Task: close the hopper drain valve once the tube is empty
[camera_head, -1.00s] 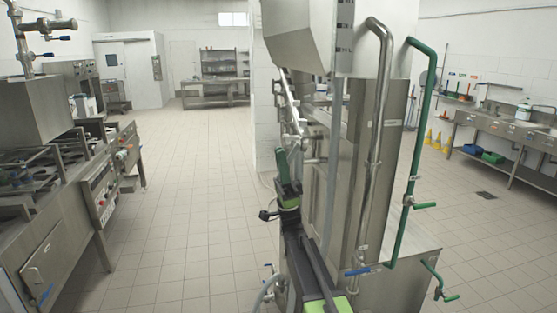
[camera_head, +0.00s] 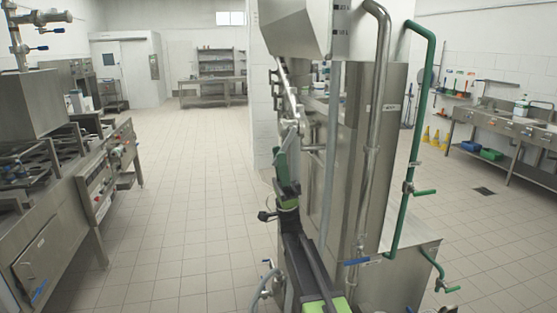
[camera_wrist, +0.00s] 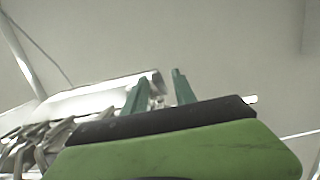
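The steel cup filler stands right of centre in the head view, with its hopper (camera_head: 294,26) at the top. A grey upright tube (camera_head: 332,130) runs down its front; I cannot tell whether it is empty. A blue-handled valve (camera_head: 357,262) sits low on the steel pipe. Green-handled valves sit on the green pipe (camera_head: 424,192) and at lower right (camera_head: 447,289). I cannot tell which valve drains the hopper. My gripper (camera_head: 279,158) is raised at the filler's left side. In the wrist view its two green fingers (camera_wrist: 158,88) stand apart, with nothing clearly held between them.
A stove (camera_head: 50,190) lines the left side. A metal fitting (camera_head: 290,105) on the filler is close above my gripper. The tiled floor (camera_head: 190,190) between stove and filler is clear.

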